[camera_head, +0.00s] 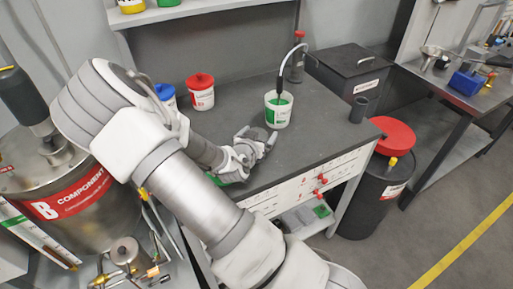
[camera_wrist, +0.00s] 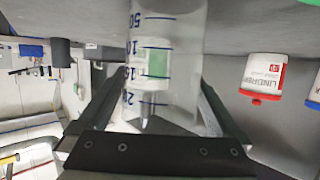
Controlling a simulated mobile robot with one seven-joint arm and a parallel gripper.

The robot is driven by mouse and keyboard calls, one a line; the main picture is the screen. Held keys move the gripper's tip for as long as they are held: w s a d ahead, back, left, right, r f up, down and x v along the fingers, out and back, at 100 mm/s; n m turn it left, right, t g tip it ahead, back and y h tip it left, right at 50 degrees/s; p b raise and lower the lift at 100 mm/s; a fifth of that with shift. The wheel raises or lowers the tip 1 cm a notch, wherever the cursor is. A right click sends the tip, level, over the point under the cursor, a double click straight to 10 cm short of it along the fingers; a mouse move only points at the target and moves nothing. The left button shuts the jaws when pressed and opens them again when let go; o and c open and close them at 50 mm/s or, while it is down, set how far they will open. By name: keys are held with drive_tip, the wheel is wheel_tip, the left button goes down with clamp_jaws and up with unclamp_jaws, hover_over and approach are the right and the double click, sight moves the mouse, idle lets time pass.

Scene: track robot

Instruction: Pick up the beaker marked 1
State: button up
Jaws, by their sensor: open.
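A clear beaker (camera_wrist: 175,25) with blue scale marks and numbers stands between the fingers of my gripper (camera_wrist: 155,88) in the wrist view, which is turned upside down. The fingers are open, one on each side of the beaker; I cannot tell whether either touches it. No mark "1" can be made out on it. In the head view my gripper (camera_head: 262,142) is low over the dark bench top (camera_head: 325,130), and the clear beaker is hard to make out there.
Red-lidded (camera_head: 201,93) and blue-lidded (camera_head: 166,95) pots stand at the left. A dark cup (camera_head: 358,110) and a black box (camera_head: 349,68) are at the right.

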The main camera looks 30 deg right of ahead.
drive_tip(key=c, duration=1.2)
drive_tip(key=shift+o, duration=0.2)
drive_tip(key=shift+r, duration=0.1)
drive_tip(key=shift+r, duration=0.55)
wheel_tip(320, 180, up, 2)
drive_tip(key=shift+a+r+p, duration=0.1)
drive_tip(key=shift+r+p, duration=0.1)
drive_tip(key=shift+p, duration=0.1)
drive_tip(key=s+d+r+p, duration=0.5)
drive_tip(key=s+p, duration=0.5)
drive_tip(key=p, duration=0.5)
wheel_tip(320, 180, up, 2)
drive_tip(key=shift+d+r, duration=0.2)
